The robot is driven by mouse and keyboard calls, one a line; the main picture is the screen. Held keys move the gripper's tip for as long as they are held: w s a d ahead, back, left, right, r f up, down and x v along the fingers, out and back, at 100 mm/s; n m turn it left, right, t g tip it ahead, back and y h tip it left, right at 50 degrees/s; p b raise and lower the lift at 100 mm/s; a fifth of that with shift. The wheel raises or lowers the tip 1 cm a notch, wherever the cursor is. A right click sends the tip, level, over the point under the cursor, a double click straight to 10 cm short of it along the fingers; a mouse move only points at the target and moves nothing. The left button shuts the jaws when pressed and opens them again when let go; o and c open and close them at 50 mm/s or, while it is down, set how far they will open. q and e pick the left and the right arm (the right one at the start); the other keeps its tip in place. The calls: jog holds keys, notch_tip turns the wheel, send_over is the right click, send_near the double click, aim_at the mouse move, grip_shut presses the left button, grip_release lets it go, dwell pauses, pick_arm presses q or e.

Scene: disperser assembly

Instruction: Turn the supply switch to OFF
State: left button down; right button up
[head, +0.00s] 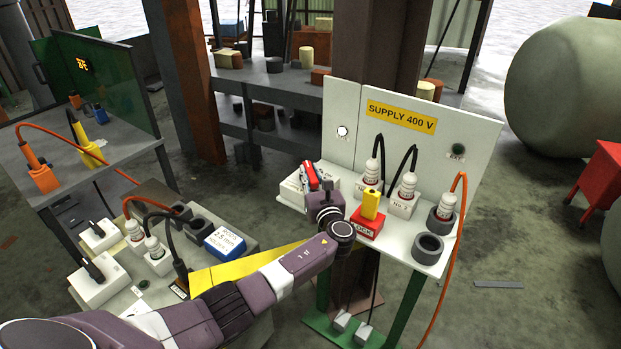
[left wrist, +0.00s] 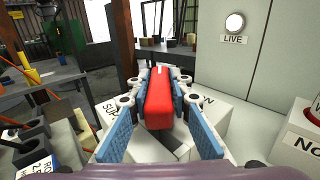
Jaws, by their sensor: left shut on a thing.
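The supply switch is a white box (head: 291,190) at the left end of the panel's shelf, with a red handle (head: 309,176) on top. In the left wrist view the red handle (left wrist: 158,98) stands between the blue pads of my left gripper (left wrist: 160,105), which is shut on it. The white box (left wrist: 205,112) below carries partly covered lettering. In the head view my left gripper (head: 316,184) reaches the switch from the front and hides part of it. My right gripper is in neither view.
The supply panel (head: 345,100) rises behind the switch, with a white lamp (head: 342,131) marked LIVE in the wrist view (left wrist: 234,22). A red lock block (head: 367,222) with a yellow top and several plugs stand right of the switch. A left bench (head: 195,262) holds sockets and boxes.

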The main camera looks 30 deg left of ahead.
pick_arm(q)
jog(key=shift+f+n+g+y+b, duration=0.1)
jog(key=shift+n+g+y+b, duration=0.65)
jog(key=shift+b, duration=0.2)
jog(key=shift+n+g+y+b, duration=0.25)
jog(key=shift+g+y+b, duration=0.1)
jog(key=shift+g, duration=0.1)
jog(key=shift+r, duration=0.2)
jog(key=c, duration=1.8)
grip_release()
jog(key=shift+o, duration=0.2)
jog(key=shift+d, duration=0.1)
jog(key=shift+s+d+f, duration=0.1)
jog(key=shift+s+d, duration=0.15)
jog(key=shift+d, duration=0.05)
jog(key=v, duration=1.1)
